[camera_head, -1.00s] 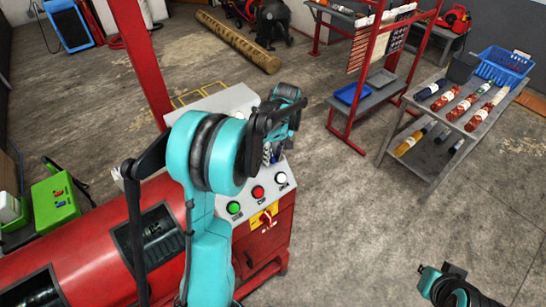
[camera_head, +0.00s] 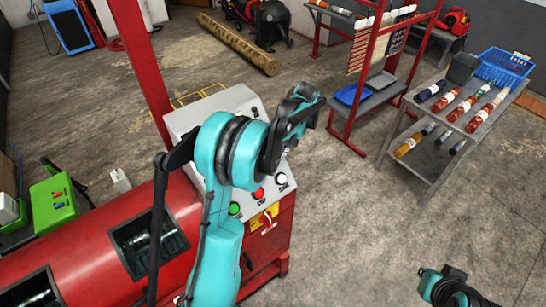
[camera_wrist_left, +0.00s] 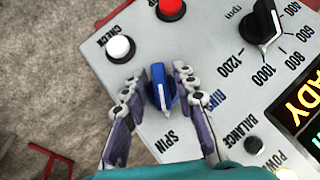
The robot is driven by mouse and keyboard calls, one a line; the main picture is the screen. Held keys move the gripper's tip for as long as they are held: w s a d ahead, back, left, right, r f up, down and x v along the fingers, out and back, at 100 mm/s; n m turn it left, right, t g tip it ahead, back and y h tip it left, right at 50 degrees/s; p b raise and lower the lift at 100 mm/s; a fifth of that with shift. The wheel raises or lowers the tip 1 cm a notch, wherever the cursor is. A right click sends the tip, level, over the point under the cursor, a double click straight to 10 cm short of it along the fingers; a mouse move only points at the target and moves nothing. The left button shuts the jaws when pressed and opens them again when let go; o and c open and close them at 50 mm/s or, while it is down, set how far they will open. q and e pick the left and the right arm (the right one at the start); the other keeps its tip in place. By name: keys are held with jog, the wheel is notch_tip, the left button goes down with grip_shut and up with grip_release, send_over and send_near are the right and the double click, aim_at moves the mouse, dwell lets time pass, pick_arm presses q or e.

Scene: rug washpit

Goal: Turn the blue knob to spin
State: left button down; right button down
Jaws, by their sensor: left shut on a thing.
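The blue knob (camera_wrist_left: 160,88) is on the grey control panel (camera_wrist_left: 100,38) in the left wrist view, its white pointer line towards the SPIN lettering. My left gripper (camera_wrist_left: 156,92) has a finger on each side of the knob and is shut on it. In the head view my left arm reaches over the panel (camera_head: 187,118) of the red machine (camera_head: 90,245); the knob and fingertips are hidden behind the arm. Part of my right arm shows at the bottom right, with no fingers visible.
Near the knob are a white CHECK button (camera_wrist_left: 120,49), a red button (camera_wrist_left: 171,8) and a black rpm dial (camera_wrist_left: 262,25). A red post (camera_head: 143,75) rises beside the machine. A bottle cart (camera_head: 437,150) stands at right. The floor between is clear.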

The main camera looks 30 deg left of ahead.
pick_arm(q)
jog(key=shift+w+a+r, duration=0.15)
jog(key=c, duration=1.6)
grip_release()
jog(key=shift+o, duration=0.3)
jog(key=v, duration=1.2)
